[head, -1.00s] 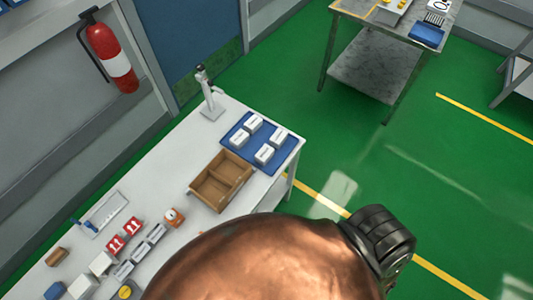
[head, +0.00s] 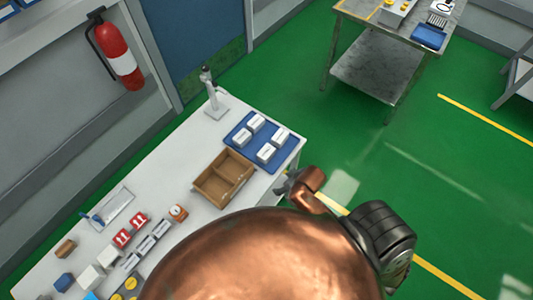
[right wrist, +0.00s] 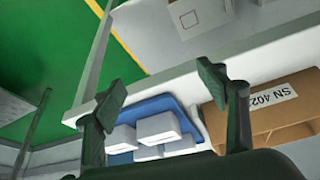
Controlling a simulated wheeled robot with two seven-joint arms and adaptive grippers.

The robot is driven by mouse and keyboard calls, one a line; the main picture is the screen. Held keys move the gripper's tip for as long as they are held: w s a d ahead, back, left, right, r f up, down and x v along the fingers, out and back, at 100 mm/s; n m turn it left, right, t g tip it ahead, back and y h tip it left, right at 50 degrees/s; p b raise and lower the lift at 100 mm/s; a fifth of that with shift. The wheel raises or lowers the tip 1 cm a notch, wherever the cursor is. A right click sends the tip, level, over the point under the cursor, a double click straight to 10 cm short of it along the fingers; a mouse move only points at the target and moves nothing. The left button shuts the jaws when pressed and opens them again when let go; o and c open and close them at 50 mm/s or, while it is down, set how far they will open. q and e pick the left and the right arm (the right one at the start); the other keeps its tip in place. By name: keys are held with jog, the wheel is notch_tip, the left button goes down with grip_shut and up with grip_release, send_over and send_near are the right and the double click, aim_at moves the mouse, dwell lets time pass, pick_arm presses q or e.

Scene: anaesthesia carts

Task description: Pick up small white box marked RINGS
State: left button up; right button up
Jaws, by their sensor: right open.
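Several small white boxes sit on a blue mat (head: 231,131) at the table's far right corner, including a front one (head: 266,153) and a back one (head: 256,123). Their dark print is too small to read, so I cannot tell which is marked RINGS. The right wrist view shows white boxes (right wrist: 158,128) on the blue mat, with no readable print. My right gripper (head: 287,184) is beside the table's right edge, partly hidden by my copper-coloured arm. In the right wrist view my right gripper (right wrist: 160,88) is open and empty, apart from the boxes. My left gripper is not in view.
A divided brown tray (head: 223,178) is next to the mat; its label (right wrist: 271,97) reads "SN 402". More white boxes (head: 145,243), red boxes (head: 123,238) and a grey stand (head: 213,100) are on the white table (head: 165,180).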

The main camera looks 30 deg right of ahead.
aim_at(267, 152)
jog(key=w+a+r, duration=0.1)
jog(key=w, duration=0.1)
jog(key=w+a+r+n+y, duration=0.1)
jog(key=w, duration=0.2)
jog(key=w+a+r+n, duration=0.1)
jog(key=w, duration=0.2)
jog(key=shift+a+r, duration=0.1)
jog(key=w, duration=0.1)
jog(key=w+d+r, duration=0.1)
jog(key=w, duration=0.1)
jog(key=shift+w+d+r+n+y, duration=0.2)
jog(key=shift+d+n+y, duration=0.1)
jog(key=shift+d+n, duration=0.1)
jog(key=w+d+r, duration=0.2)
jog(key=d, duration=0.2)
jog(key=shift+m+g, duration=0.3)
jog(key=x, duration=0.8)
jog(key=shift+w+d+r, duration=0.1)
jog(key=shift+w+r, duration=0.05)
jog(key=shift+w, duration=0.2)
jog(key=shift+c, duration=0.6)
jog(key=c, duration=0.8)
jog(key=shift+c, duration=0.3)
jog(key=shift+r, duration=0.15)
